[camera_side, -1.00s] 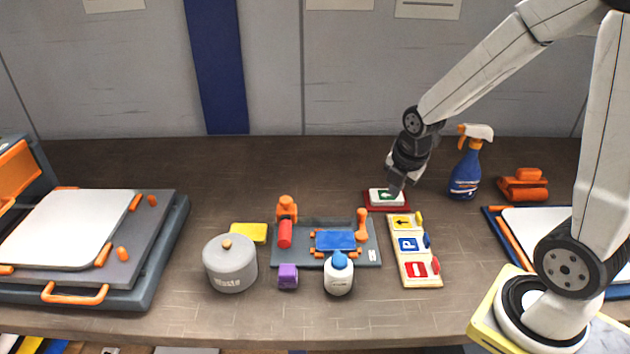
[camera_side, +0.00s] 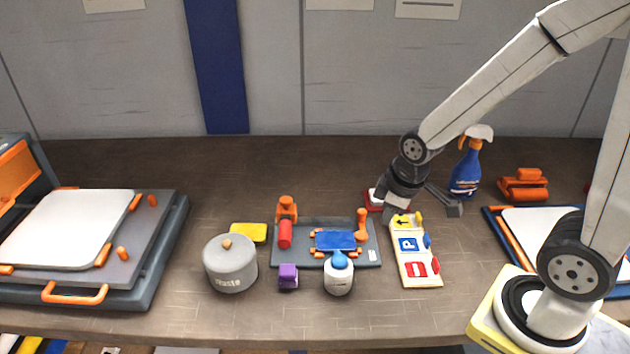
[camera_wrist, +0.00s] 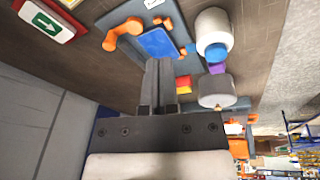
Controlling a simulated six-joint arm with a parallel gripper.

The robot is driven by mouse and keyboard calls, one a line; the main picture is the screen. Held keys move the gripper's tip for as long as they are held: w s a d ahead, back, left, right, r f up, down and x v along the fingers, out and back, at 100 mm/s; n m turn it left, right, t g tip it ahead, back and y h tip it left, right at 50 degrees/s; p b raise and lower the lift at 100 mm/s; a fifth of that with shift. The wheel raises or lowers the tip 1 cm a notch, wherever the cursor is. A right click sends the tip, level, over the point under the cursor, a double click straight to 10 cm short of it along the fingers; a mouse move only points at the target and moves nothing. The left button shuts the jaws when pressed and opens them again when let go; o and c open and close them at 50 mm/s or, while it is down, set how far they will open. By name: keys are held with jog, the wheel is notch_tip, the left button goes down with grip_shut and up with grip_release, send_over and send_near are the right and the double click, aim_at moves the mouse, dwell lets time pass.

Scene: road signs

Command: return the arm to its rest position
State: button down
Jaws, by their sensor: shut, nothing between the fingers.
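My gripper (camera_side: 394,212) is shut and empty. In the side view it hangs at the top end of the sign rack (camera_side: 420,270), in front of the red-based block with a green arrow sign (camera_side: 373,198), which it partly hides. Whether it touches the rack I cannot tell. In the wrist view the gripper's fingers (camera_wrist: 158,85) are together with nothing between them, and the green arrow sign (camera_wrist: 45,22) shows at the top left.
The grey fixture with a blue plate (camera_side: 335,240) lies left of the rack, with a white bottle (camera_side: 338,278), purple block (camera_side: 288,276), grey waste pot (camera_side: 230,262) and yellow pad (camera_side: 248,232) around it. A blue spray bottle (camera_side: 466,172) stands right of my gripper.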

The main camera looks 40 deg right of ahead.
jog(key=m, duration=0.1)
jog(key=s+a+m, duration=0.1)
jog(key=m, duration=0.1)
jog(key=a+m, duration=0.1)
jog(key=shift+s+f+m, duration=0.15)
jog(key=shift+m, duration=0.25)
